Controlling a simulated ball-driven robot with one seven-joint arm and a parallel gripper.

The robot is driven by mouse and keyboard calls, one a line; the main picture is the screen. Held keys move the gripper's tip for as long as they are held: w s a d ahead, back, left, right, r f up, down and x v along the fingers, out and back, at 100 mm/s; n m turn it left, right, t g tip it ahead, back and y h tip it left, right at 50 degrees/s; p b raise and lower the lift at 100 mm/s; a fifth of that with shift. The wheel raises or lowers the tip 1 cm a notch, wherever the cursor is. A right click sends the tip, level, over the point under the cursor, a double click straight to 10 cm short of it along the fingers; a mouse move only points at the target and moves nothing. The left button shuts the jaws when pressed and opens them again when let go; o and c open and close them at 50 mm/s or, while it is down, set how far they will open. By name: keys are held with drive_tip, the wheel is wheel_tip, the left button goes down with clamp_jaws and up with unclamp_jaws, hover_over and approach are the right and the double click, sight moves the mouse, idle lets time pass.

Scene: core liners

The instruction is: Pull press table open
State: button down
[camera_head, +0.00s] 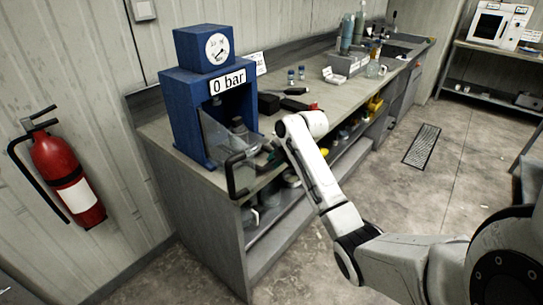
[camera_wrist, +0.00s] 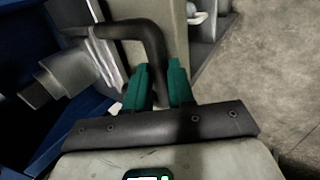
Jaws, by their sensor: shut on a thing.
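The blue press (camera_head: 185,110) stands at the near end of the workbench, with a round gauge (camera_head: 218,49) and a "0 bar" sign (camera_head: 227,81). A black bent handle (camera_head: 231,177) sticks out at its front, beside a clear panel (camera_head: 213,138). A grey cylinder (camera_head: 240,127) shows inside the press; the press table itself is hard to make out. My gripper (camera_head: 268,160) is at the handle. In the wrist view its green fingers (camera_wrist: 160,70) are shut on the handle (camera_wrist: 128,29), whose bent end runs down between them.
A red fire extinguisher (camera_head: 70,172) hangs on the wall at left. The workbench (camera_head: 225,183) has shelves with several items below. Boxes and bottles stand along its top. The concrete floor (camera_head: 395,185) is open right of the bench, apart from a grate (camera_head: 422,146).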

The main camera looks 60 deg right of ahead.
drive_tip(key=s+a+p, duration=0.1)
drive_tip(key=s+p, duration=0.1)
drive_tip(key=s, duration=0.5)
drive_tip(key=shift+a, duration=0.35)
drive_tip(key=c, duration=1)
unclamp_jaws()
drive_tip(key=b+v, duration=0.1)
drive_tip(key=v, duration=0.9)
drive_tip(key=shift+s+r, duration=0.2)
drive_tip(key=shift+r, duration=0.1)
